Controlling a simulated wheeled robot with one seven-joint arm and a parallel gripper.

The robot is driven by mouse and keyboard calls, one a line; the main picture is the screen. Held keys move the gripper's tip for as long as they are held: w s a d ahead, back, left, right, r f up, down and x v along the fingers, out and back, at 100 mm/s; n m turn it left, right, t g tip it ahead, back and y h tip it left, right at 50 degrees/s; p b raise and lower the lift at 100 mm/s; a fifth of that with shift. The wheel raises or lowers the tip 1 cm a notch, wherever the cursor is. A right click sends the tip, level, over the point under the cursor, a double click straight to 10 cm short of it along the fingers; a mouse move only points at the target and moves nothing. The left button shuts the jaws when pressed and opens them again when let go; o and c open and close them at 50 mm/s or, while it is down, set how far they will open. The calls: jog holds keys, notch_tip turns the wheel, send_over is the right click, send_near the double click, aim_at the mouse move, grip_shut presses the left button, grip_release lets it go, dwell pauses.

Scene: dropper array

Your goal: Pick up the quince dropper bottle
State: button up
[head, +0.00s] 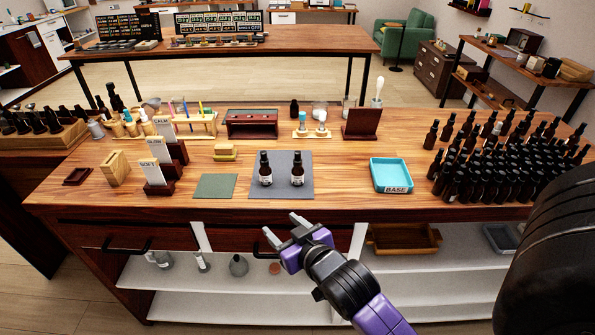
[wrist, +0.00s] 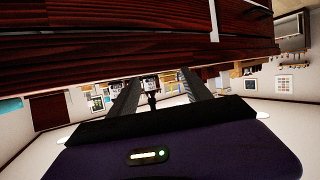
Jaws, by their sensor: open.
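Two dark dropper bottles with white labels stand upright on a dark grey mat (head: 283,191) at the middle of the wooden table: a left bottle (head: 265,169) and a right bottle (head: 297,169). Their labels are too small to read, so I cannot tell which bottle, if any, is the quince one. My gripper (head: 283,227) is open and empty. It is in front of the table's front edge in the head view, nearer than the mat and apart from both bottles. The wrist view shows its two fingers (wrist: 160,84) apart beneath dark wood.
A dense group of dark bottles (head: 480,165) fills the table's right end. A blue tray marked BASE (head: 391,174) lies right of the mat, a green mat (head: 216,186) left of it. Card holders (head: 157,172) stand further left. The table's front edge (head: 220,213) lies near my gripper.

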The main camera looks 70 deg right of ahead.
aim_at(299, 171)
jog(key=d+r+m+g+h, duration=0.1)
jog(key=d, duration=0.3)
jog(key=d+r+m+g, duration=0.1)
jog(key=d+r, duration=0.1)
jog(key=d, duration=0.3)
jog(key=w+d+r+m+g+h, duration=0.1)
jog(key=d+r+m, duration=0.1)
jog(key=d, duration=0.3)
jog(key=shift+h, duration=0.3)
jog(key=shift+w+d+f, duration=0.2)
jog(key=shift+w+d, duration=0.1)
jog(key=shift+d, duration=0.15)
jog(key=shift+f+p+x, duration=0.1)
jog(key=shift+p+x, duration=0.35)
jog(key=shift+x, duration=1.2)
jog(key=shift+f+p+x, duration=0.15)
jog(key=shift+p+x, duration=0.25)
jog(key=shift+x, duration=1.25)
jog(key=shift+a, duration=0.1)
grip_shut()
